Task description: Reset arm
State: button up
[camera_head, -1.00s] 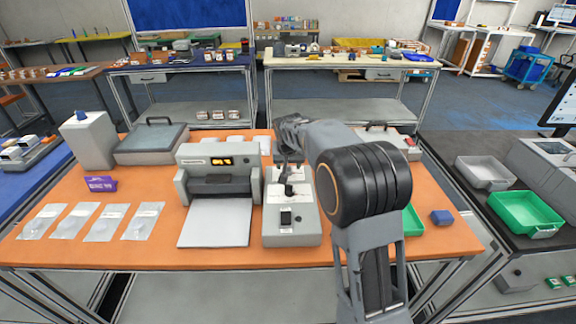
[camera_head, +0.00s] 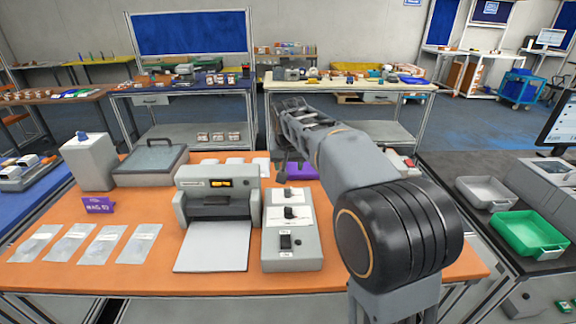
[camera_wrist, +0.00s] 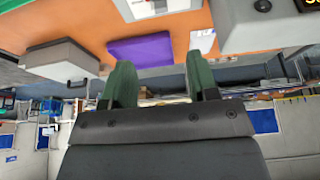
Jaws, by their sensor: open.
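My gripper (camera_wrist: 162,85) shows in the wrist view with two green fingers spread apart and nothing between them. In the head view my arm reaches up and to the left from the lower right. Its wrist end is raised over the back of the orange table (camera_head: 150,262), right of the grey sealing machine (camera_head: 215,200). The fingertips are too small to make out there.
A control box with black switches (camera_head: 290,245) stands right of the machine. Clear bags (camera_head: 85,243) lie at the left. A purple sign (camera_head: 98,205), a grey box (camera_head: 92,163) and a lidded case (camera_head: 150,165) stand behind. A green tray (camera_head: 527,232) sits on the black side table.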

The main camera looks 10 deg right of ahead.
jog(key=s+f+n, duration=0.1)
jog(key=s+f, duration=0.2)
jog(key=s, duration=0.5)
jog(key=s+f, duration=0.3)
jog(key=s, duration=0.6)
jog(key=s+d+f+n+y, duration=0.1)
jog(key=s+f, duration=0.3)
jog(key=s, duration=0.4)
jog(key=shift+s+n+g, duration=0.3)
jog(key=shift+s+g, duration=0.05)
jog(key=shift+g, duration=0.05)
jog(key=shift+f, duration=0.1)
